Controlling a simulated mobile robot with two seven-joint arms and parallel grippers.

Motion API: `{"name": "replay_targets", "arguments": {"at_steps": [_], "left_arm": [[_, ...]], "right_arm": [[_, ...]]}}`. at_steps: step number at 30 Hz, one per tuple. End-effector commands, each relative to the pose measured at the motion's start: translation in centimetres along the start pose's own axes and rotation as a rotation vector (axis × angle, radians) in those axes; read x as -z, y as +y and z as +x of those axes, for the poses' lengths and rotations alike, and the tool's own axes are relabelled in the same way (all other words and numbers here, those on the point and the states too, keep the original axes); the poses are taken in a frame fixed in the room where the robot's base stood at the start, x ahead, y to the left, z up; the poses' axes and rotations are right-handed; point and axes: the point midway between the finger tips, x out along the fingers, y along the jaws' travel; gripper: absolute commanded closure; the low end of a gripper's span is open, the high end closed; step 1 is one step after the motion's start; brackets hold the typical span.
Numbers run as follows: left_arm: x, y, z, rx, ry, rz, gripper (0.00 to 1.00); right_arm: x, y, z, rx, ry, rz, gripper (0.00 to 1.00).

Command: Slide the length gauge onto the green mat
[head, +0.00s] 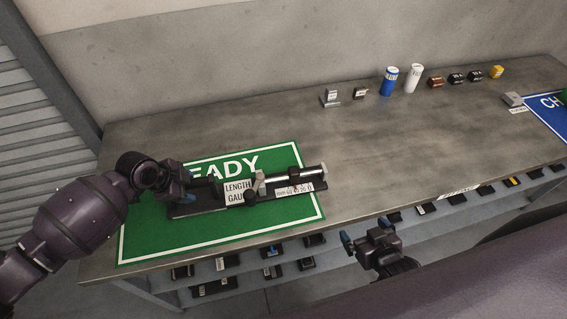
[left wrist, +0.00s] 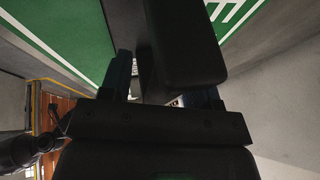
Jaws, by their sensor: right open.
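The length gauge (head: 262,190), a long dark base with white labels and a bright rod, lies over the green mat (head: 160,238) with the word READY partly covered. Its right end reaches the mat's right border and appears to pass slightly over it. My left gripper (head: 200,190) is at the gauge's left end. In the left wrist view a dark block (left wrist: 185,45) stands between its two fingers; whether they press on it is hidden. My right gripper (head: 366,233) is open and empty in front of the table's front edge.
A blue can (head: 389,81), a white can (head: 414,78) and several small blocks stand along the back of the table. A blue mat (head: 548,108) lies at the far right. A lower shelf holds several dark parts. The table's middle (head: 390,140) is clear.

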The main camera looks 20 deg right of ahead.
Motion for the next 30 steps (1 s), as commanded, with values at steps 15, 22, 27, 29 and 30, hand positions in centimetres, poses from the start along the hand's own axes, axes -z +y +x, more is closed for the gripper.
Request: {"name": "replay_targets", "arguments": {"at_steps": [15,22,27,29,30], "left_arm": [[0.1,-0.2,-4.2,0.006,0.003,0.004,0.44],[0.1,-0.1,-8.6,0.005,0.001,0.002,0.44],[0.1,-0.1,-10.8,0.004,0.001,0.002,0.44],[0.1,-0.1,-11.4,0.003,0.001,0.001,0.44],[0.1,0.0,-11.6,0.002,0.001,0.0,0.44]], "right_arm": [[0.0,0.0,0.0,0.0,0.001,0.0,0.0],[0.0,0.0,0.0,0.0,0.001,0.0,0.0],[0.0,0.0,0.0,0.0,0.001,0.0,0.0],[0.0,0.0,0.0,0.0,0.001,0.0,0.0],[0.0,0.0,0.0,0.0,0.001,0.0,0.0]]}}
